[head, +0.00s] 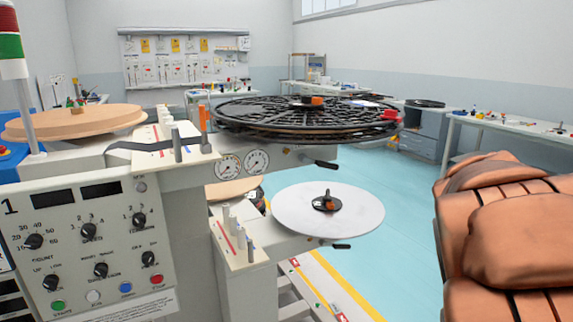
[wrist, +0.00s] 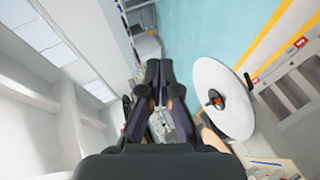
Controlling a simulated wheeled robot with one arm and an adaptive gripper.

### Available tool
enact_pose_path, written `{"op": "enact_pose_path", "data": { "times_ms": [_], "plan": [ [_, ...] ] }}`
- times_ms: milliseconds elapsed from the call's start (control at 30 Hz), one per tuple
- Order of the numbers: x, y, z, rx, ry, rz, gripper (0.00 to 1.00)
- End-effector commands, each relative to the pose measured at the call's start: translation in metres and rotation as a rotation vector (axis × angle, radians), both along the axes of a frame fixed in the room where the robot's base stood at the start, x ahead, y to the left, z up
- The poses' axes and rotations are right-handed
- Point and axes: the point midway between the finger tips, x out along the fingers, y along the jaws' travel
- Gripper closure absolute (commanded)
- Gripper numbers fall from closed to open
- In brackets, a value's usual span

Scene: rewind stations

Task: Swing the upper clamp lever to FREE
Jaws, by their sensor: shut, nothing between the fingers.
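In the head view, the upper black spoked reel (head: 260,118) lies flat, with a black-and-orange hub piece (head: 310,101) at its centre. A short black lever handle (head: 325,165) sticks out below this reel, towards the right. A similar black handle (head: 341,246) sits under the lower white disc (head: 300,211). I cannot read any FREE marking. My gripper (wrist: 159,72) shows only in the wrist view, with its dark fingers together and empty. The white disc also shows there (wrist: 214,82), to the right of the fingers and apart from them. The upper lever cannot be made out in the wrist view.
The control panel (head: 90,235) with knobs and buttons stands at the left. Two gauges (head: 242,163) sit left of the upper handle. Bulky orange-brown padded shapes (head: 515,245) fill the right side. Blue floor (head: 400,205) lies open between them.

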Motion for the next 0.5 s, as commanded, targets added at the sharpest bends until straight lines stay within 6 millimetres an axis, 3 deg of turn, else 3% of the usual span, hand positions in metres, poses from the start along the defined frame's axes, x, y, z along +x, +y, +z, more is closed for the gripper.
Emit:
{"op": "enact_pose_path", "data": {
  "times_ms": [33,267,500],
  "plan": [
    [-0.02,0.007,0.005,0.097,0.021,-0.046,1.0],
    [-0.118,0.056,-0.043,0.518,0.185,-0.279,1.0],
    [-0.237,0.138,-0.074,0.835,0.454,-0.508,1.0]
  ]
}}
